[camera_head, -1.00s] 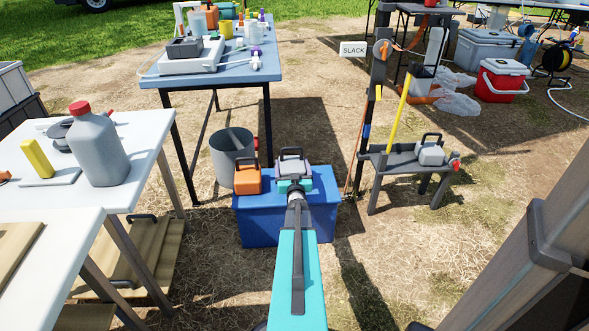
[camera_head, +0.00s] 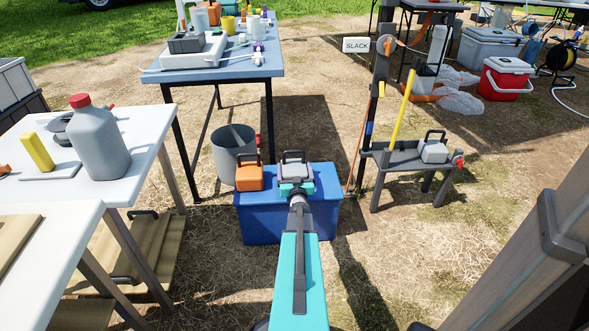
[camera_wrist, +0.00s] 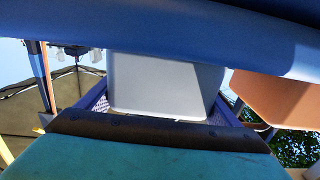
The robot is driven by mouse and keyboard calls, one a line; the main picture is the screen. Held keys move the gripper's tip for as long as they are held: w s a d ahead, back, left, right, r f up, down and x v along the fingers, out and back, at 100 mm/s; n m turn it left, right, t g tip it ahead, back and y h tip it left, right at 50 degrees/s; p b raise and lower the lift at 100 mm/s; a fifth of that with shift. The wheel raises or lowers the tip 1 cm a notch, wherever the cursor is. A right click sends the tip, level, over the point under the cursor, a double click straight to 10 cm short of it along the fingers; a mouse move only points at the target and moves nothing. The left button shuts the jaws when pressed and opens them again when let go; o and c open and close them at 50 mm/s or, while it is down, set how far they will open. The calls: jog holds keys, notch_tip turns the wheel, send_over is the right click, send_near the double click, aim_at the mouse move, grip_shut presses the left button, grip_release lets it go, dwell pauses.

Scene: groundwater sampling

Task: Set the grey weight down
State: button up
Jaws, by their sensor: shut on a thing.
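My gripper (camera_head: 296,187) is shut on a grey weight (camera_head: 293,168) with a dark handle. Whether the weight's underside touches the box top cannot be told. In the wrist view the grey weight (camera_wrist: 165,85) fills the middle, beyond the dark-edged teal part of my gripper. An orange weight (camera_head: 249,177) stands on the box just left of the grey one, with a narrow gap. It also shows in the wrist view (camera_wrist: 275,98).
A second grey block with a handle (camera_head: 433,151) sits on the grey stand (camera_head: 407,165) at right. A bucket (camera_head: 233,150) stands behind the box. A white table (camera_head: 140,165) is at left and a blue table (camera_head: 212,68) behind. Bare ground lies right of the box.

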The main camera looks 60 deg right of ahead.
jog(key=shift+r, duration=0.1)
jog(key=o, duration=2)
jog(key=shift+f, duration=0.2)
jog(key=shift+r, duration=0.2)
jog(key=shift+p+v, duration=1.1)
jog(key=shift+v, duration=4.9)
